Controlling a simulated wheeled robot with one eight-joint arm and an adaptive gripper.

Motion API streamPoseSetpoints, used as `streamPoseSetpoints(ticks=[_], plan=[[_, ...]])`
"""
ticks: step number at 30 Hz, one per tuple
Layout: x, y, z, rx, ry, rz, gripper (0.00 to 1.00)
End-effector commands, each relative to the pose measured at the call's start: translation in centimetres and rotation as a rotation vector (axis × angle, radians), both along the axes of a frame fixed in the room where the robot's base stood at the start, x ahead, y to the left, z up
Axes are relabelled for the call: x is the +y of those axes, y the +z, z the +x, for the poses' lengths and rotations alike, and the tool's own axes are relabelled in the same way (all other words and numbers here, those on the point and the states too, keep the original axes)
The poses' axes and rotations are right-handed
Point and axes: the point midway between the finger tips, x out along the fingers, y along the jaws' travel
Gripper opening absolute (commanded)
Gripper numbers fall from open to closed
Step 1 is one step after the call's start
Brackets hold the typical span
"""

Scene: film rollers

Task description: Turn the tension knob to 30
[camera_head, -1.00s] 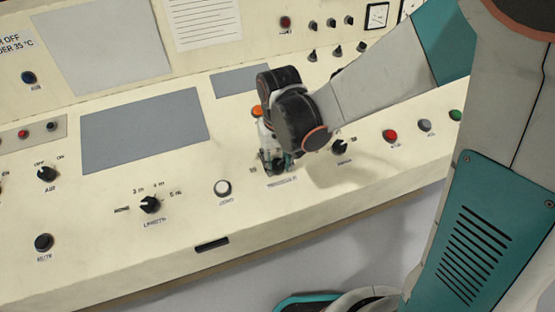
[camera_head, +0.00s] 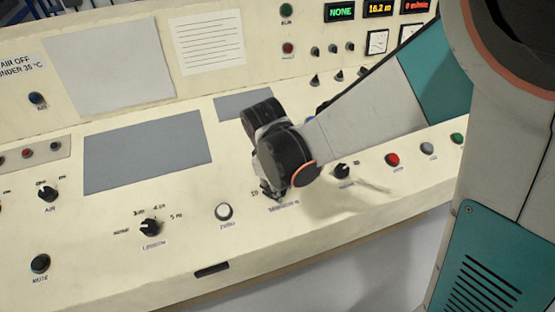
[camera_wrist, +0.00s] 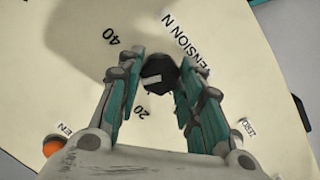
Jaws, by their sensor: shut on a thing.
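The black tension knob (camera_wrist: 158,70) shows at the top centre of the wrist view, between the two teal-padded fingers of my gripper (camera_wrist: 160,76). The fingers are shut on it from both sides. A white mark on the knob faces the lower left, toward the scale side. The printed 40 (camera_wrist: 111,37) is at its upper left and the 20 (camera_wrist: 141,112) below it. The left finger covers the scale between them, so I cannot tell the exact reading.
The white ZERO button (camera_head: 224,211) is left of my gripper, and another black knob (camera_head: 342,170) is close on its right. An orange button (camera_wrist: 53,146) is at the lower left of the wrist view. The grey panel (camera_head: 147,152) beyond is flat.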

Motion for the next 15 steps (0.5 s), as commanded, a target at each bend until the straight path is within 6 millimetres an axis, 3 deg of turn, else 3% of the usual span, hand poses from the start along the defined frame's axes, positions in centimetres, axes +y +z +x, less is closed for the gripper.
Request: streamPoseSetpoints(ticks=[15], plan=[[0.01, -0.05, -0.05, -0.003, 0.035, -0.007, 0.1]])
